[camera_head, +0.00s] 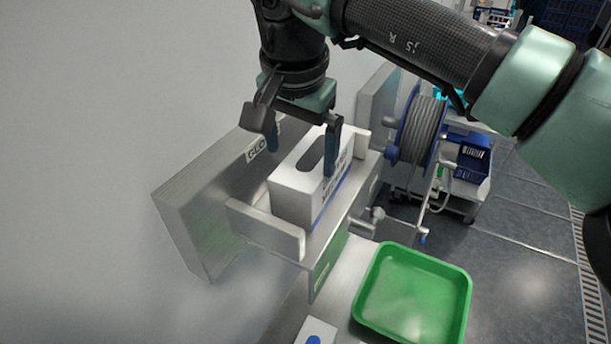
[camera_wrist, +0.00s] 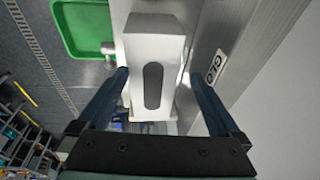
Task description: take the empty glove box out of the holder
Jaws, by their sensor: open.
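The glove box (camera_head: 296,190) is white with a dark oval opening on top and a blue stripe on its side. It sits upright in the metal holder (camera_head: 265,232), which is fixed at the grey wall. My gripper (camera_head: 303,158) is open and points down over the rear part of the box. One blue finger shows on each side of the box in the head view. In the wrist view the box (camera_wrist: 153,52) lies between the two spread fingers (camera_wrist: 163,95), with a gap on both sides. The fingertips' exact height against the box is hard to tell.
A green tray (camera_head: 366,300) stands on the bench at the lower right. A small white box (camera_head: 316,331) is at the front edge. A hose reel (camera_head: 420,130) and a trolley with a blue bin (camera_head: 472,165) stand behind on the right. A metal panel backs the holder.

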